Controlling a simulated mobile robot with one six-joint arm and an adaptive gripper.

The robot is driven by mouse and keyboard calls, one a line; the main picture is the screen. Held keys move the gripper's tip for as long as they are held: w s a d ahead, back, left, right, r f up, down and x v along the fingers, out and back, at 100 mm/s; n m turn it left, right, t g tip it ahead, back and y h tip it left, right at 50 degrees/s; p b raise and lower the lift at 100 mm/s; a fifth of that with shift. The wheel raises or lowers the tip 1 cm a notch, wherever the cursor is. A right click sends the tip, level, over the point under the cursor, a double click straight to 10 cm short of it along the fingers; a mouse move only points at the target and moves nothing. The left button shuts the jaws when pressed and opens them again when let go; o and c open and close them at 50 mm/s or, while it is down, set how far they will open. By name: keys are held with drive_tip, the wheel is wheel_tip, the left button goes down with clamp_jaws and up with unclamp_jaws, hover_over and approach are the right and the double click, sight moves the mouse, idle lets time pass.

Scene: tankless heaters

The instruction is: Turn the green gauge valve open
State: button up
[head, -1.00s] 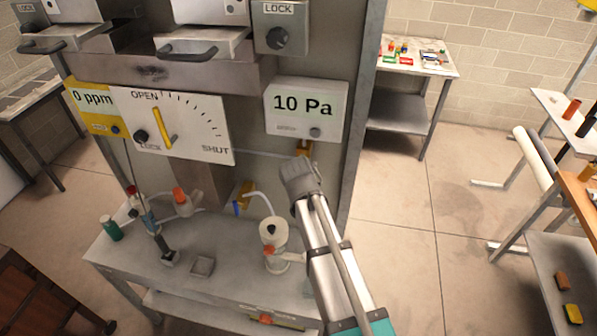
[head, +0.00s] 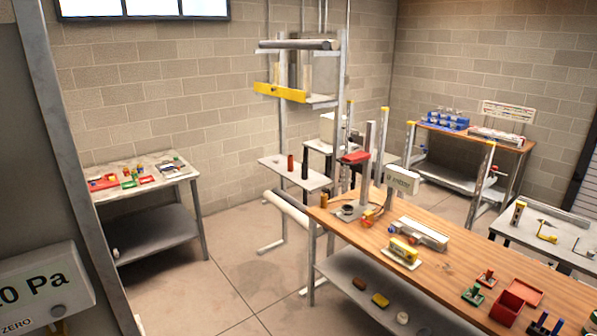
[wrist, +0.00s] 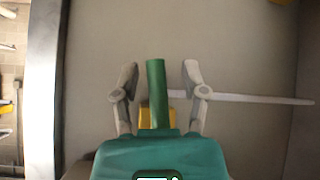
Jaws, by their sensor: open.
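In the wrist view my gripper (wrist: 163,72) is open, with one finger on each side of an upright green handle (wrist: 157,92), which looks like the green gauge valve's lever. Gaps show between the handle and both fingers, wider on the right. A yellow valve body (wrist: 144,115) shows behind the handle's lower part, partly hidden by my gripper. A pale thin pipe (wrist: 255,98) runs right from there across a grey panel. In the head view a gauge box reading "0 Pa" (head: 45,290) is cut off at the left edge. The valve and my gripper are outside that view.
In the head view a grey upright post (head: 75,160) stands at left. A small side table (head: 150,220) and a long wooden bench (head: 440,265) with several tools stand beyond. Open floor (head: 235,275) lies between them. A metal upright (wrist: 42,90) borders the panel in the wrist view.

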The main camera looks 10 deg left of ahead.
drive_tip(key=w+d+f+m+h+b, duration=0.2)
drive_tip(key=w+d+f, duration=0.1)
drive_tip(key=w+d, duration=0.8)
drive_tip(key=w+d+f+m+g+h+b, duration=0.1)
drive_tip(key=w+d+f+m+h+b, duration=0.35)
drive_tip(key=d, duration=1.05)
drive_tip(key=w+d+f+p, duration=0.1)
drive_tip(key=w+d+f, duration=0.1)
drive_tip(key=w+d, duration=1.05)
drive_tip(key=s+d+f+m+g+b, duration=0.1)
drive_tip(key=d+f+m+b, duration=0.1)
drive_tip(key=d, duration=1)
drive_tip(key=s+d+f+m+g+b, duration=0.1)
drive_tip(key=s+d+f+m, duration=0.1)
drive_tip(key=d, duration=1.1)
drive_tip(key=s+d+f+m+g+b, duration=0.2)
drive_tip(key=d, duration=1.1)
drive_tip(key=shift+f+b, duration=0.35)
drive_tip(key=shift+f, duration=0.05)
drive_tip(key=shift+d+h, duration=0.1)
drive_tip(key=shift+h, duration=0.15)
